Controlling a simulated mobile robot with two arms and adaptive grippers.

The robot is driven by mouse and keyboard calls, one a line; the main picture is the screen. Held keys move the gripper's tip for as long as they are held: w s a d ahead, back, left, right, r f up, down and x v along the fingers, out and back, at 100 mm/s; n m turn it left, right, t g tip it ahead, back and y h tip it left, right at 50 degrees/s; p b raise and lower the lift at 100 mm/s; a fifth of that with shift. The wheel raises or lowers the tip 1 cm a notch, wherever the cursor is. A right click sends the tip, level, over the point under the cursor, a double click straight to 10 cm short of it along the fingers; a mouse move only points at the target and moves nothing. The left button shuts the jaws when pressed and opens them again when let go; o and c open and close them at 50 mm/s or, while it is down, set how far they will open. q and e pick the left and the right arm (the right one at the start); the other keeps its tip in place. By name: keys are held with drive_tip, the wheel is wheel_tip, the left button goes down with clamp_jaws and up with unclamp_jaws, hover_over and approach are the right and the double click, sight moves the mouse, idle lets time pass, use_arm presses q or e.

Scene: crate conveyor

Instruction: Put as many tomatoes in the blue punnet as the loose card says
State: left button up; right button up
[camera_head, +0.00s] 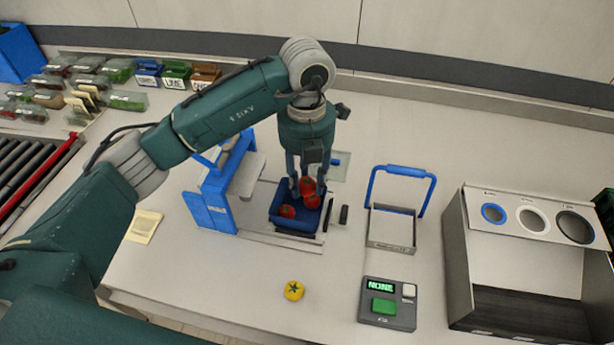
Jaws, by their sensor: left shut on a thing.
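The blue punnet (277,226) stands near the middle of the counter. One red tomato (287,211) lies in its left part and another red tomato (312,202) shows at its right. My left gripper (307,184) reaches down over the punnet from above and is shut on a red tomato (308,187), just above or touching the one at the right. The fingers hide part of the punnet's inside. A pale yellow card (144,227) lies loose on the counter at the left; its writing is too small to read. My right gripper is out of view.
A blue-framed device (210,209) stands close left of the punnet. A yellow round fruit with a green top (293,290) lies in front. A box (388,305) reads NONE. A blue-handled frame (400,172) and a bin unit (522,222) stand right.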

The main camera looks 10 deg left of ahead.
use_arm(q)
drive_tip(key=shift+f, duration=0.25)
wheel_tip(320, 180, down, 7)
drive_tip(key=b, duration=0.4)
drive_tip(key=shift+r+b, duration=0.2)
drive_tip(key=shift+b, duration=0.1)
idle(0.3)
drive_tip(key=o, duration=1.1)
drive_tip(key=shift+o, duration=0.2)
